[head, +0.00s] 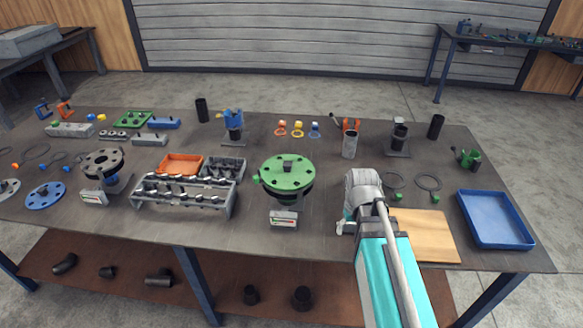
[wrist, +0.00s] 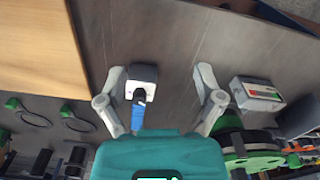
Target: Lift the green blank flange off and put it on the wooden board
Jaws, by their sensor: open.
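The green blank flange (head: 287,172) lies on top of a dark flanged pipe stub near the table's middle, with a small dark block on its centre. In the wrist view, part of the green flange (wrist: 255,162) shows at the lower right, outside the fingers. The wooden board (head: 432,238) lies bare at the front right; it also fills the upper left of the wrist view (wrist: 35,40). My gripper (wrist: 160,72) is open, to the right of the flange in the head view. A small black-and-white block with a blue stem shows between its fingers; contact cannot be told.
A small gauge box (head: 284,219) stands before the pipe stub and shows in the wrist view (wrist: 258,94). A grey rack (head: 185,193) stands left of the flange. A blue tray (head: 495,218) lies right of the board. Black rings (head: 429,183) lie behind the board.

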